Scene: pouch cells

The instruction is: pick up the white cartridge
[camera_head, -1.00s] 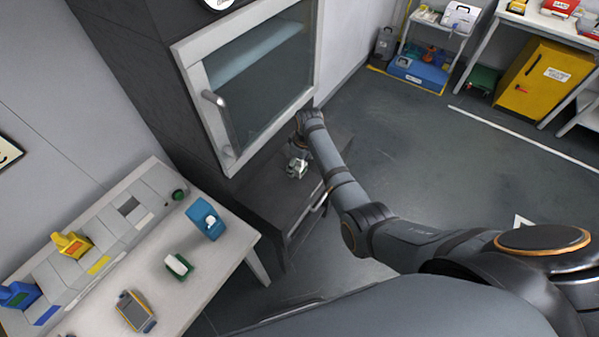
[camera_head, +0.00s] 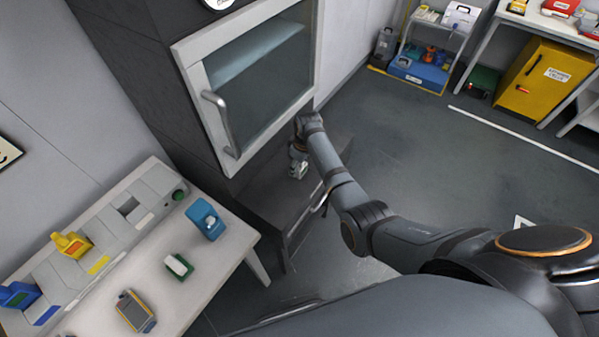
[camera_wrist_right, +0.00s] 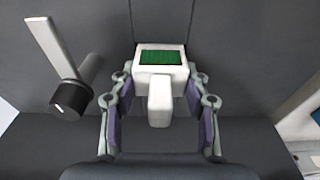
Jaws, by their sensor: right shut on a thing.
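The white cartridge (camera_wrist_right: 159,101), a white block with a dark green panel on its wide end, is between the fingers of my right gripper (camera_wrist_right: 161,82) in the right wrist view. In the head view my right gripper (camera_head: 298,167) is small, in front of the dark ledge below the glass-fronted cabinet, and the cartridge is hard to make out there. My left gripper is not in view.
A glass-fronted cabinet (camera_head: 228,165) with a bar handle stands behind the gripper. A white table (camera_head: 215,283) at lower left carries a blue holder (camera_head: 205,218), a small green tray (camera_head: 181,277) and a yellow-grey device (camera_head: 135,311). A lever (camera_wrist_right: 70,96) is left of the cartridge.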

